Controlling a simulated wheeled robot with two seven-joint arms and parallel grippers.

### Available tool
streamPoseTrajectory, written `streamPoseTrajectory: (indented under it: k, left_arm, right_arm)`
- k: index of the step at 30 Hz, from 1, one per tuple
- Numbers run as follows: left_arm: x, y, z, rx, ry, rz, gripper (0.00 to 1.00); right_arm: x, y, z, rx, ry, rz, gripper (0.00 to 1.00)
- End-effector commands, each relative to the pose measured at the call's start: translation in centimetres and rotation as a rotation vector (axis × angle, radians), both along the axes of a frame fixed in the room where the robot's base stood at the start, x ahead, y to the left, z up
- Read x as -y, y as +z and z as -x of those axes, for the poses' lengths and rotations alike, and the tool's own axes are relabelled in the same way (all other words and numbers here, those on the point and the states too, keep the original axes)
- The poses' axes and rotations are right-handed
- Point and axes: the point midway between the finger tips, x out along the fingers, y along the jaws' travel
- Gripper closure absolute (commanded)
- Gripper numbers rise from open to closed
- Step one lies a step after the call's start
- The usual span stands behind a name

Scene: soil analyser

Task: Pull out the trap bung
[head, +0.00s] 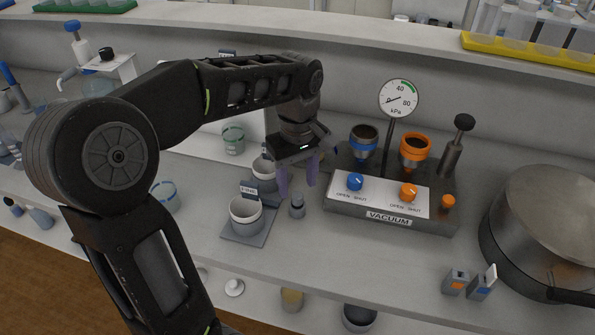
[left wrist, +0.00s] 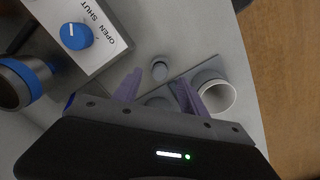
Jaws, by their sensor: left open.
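The dark vacuum unit (head: 386,218) stands right of centre in the head view, with a front panel marked VACUUM. A small orange plug (head: 448,203), which looks like the trap bung, sits on its right end; I cannot be sure of its role. My left gripper (head: 297,184) is open and empty, fingers pointing down, left of the unit and above a small grey cylinder (head: 297,207). The left wrist view shows this gripper (left wrist: 158,88) with the grey cylinder (left wrist: 159,69) beyond its fingertips; the orange plug is not seen there. My right gripper is not in view.
The unit carries a blue funnel (head: 364,148), an orange funnel (head: 414,152), a gauge (head: 398,98) and a black-knobbed post (head: 464,123). A large pot (head: 545,235) stands close on the right.

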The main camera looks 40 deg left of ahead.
Motion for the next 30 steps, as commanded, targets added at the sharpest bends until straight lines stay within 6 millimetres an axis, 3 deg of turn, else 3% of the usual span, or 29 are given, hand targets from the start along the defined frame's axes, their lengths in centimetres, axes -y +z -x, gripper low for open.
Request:
streamPoseTrajectory:
  k: [9, 20, 30]
  left_arm:
    - [0.0, -4.2, 0.0, -0.001, 0.001, 0.000, 0.50]
    - [0.0, -4.7, 0.0, 0.001, 0.001, 0.000, 0.50]
    - [0.0, -4.6, 0.0, 0.001, 0.001, 0.000, 0.78]
  right_arm:
    - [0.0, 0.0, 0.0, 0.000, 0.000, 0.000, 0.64]
    - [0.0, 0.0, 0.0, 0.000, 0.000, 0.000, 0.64]
    - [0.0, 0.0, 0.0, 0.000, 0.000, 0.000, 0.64]
